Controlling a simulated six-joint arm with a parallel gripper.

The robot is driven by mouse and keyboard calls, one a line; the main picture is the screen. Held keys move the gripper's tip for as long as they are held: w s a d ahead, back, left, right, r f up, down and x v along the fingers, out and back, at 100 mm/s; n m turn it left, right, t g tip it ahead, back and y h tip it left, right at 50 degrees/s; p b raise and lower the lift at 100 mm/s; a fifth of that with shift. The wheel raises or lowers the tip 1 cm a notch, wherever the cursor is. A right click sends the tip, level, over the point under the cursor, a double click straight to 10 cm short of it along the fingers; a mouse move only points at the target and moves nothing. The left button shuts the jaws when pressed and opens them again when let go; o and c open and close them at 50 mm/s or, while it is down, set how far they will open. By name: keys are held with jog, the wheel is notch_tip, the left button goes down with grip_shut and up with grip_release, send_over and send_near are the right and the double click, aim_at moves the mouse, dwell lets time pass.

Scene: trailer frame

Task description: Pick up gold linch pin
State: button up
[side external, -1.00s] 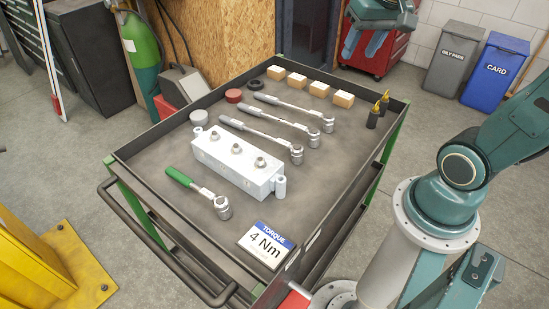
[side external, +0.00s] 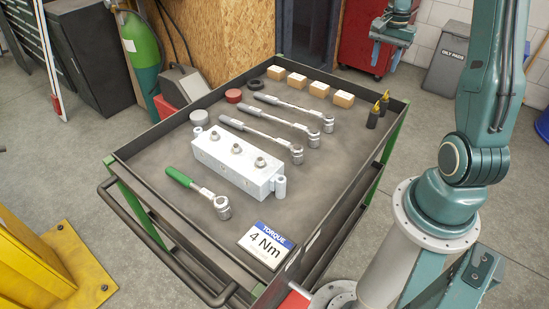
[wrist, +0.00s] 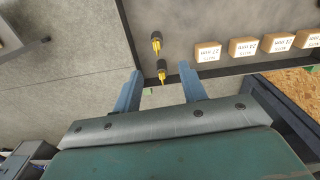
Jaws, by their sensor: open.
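Two small gold pins stand upright in black cylindrical holders near the right rear edge of the cart's tray. One gold pin (side external: 385,96) is farther back and the other (side external: 375,108) is a little nearer. Both show in the wrist view, one higher (wrist: 156,43) and one lower (wrist: 161,75). My gripper (side external: 386,52) is above and beyond the cart's right rear corner. In the wrist view its two blue fingers (wrist: 159,80) are apart and empty, with the lower pin appearing between their tips. The gripper is still clear of the pins.
The dark tray (side external: 150,165) holds a silver block (side external: 235,165), several ratchet wrenches (side external: 262,133), several wooden blocks (side external: 297,80), round tins (side external: 233,96) and a torque card (side external: 266,245). A red cabinet (side external: 368,40) and grey bin (side external: 446,58) stand behind.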

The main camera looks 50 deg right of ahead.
aim_at(378, 102)
jog(key=shift+s+d+f+m, duration=0.2)
jog(key=shift+d+f, duration=0.15)
jog(key=shift+d, duration=0.1)
jog(key=shift+s+d+f+m, duration=0.15)
jog(key=shift+d+f+m, duration=0.05)
jog(key=shift+d+f, duration=0.2)
jog(key=shift+f, duration=4.25)
jog(key=shift+f, duration=2.6)
jog(key=shift+c, duration=0.2)
grip_shut()
